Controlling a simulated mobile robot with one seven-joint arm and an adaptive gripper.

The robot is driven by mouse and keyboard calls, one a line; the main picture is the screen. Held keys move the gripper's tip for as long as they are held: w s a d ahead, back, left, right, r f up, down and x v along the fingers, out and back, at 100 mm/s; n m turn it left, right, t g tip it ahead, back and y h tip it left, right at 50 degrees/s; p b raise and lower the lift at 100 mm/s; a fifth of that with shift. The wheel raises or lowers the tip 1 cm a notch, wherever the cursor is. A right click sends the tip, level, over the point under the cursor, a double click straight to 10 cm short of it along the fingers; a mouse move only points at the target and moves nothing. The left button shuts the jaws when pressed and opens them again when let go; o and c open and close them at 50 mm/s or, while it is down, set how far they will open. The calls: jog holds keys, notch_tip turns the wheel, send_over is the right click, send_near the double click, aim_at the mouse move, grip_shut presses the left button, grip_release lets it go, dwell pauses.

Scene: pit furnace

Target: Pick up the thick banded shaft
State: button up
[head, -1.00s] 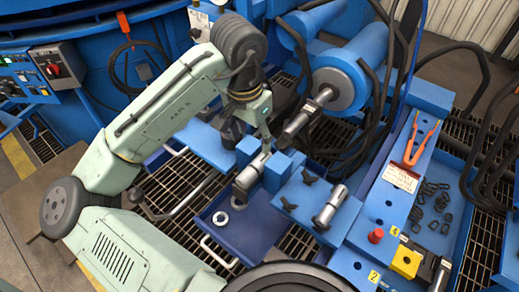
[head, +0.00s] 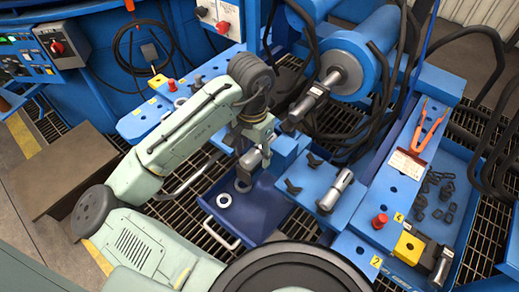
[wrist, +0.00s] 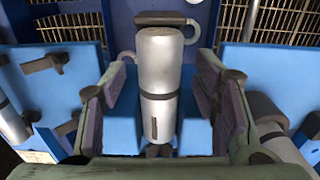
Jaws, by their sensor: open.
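A thick silver shaft (wrist: 160,85) with a dark band lies in a blue cradle block, upright in the wrist view's picture. In the head view the shaft (head: 250,160) is partly hidden under my gripper (head: 257,138). In the wrist view my gripper (wrist: 163,88) is open, one finger on each side of the shaft. Gaps show between the fingers and the shaft. A second silver banded shaft (head: 335,190) lies on a blue plate to the right, away from my gripper; its part shows at the wrist view's left edge (wrist: 13,122).
A dark blue tray (head: 258,215) with a metal ring (head: 224,200) lies below the cradle. Dark T-handles (head: 315,160) stand on the blue plate. A large blue cylinder (head: 350,65) with a rod and black hoses is behind. Orange-handled tongs (head: 430,130) lie at right.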

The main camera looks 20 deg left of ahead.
jog(key=shift+f, duration=0.1)
jog(key=shift+c, duration=0.3)
grip_shut()
dwell(0.4)
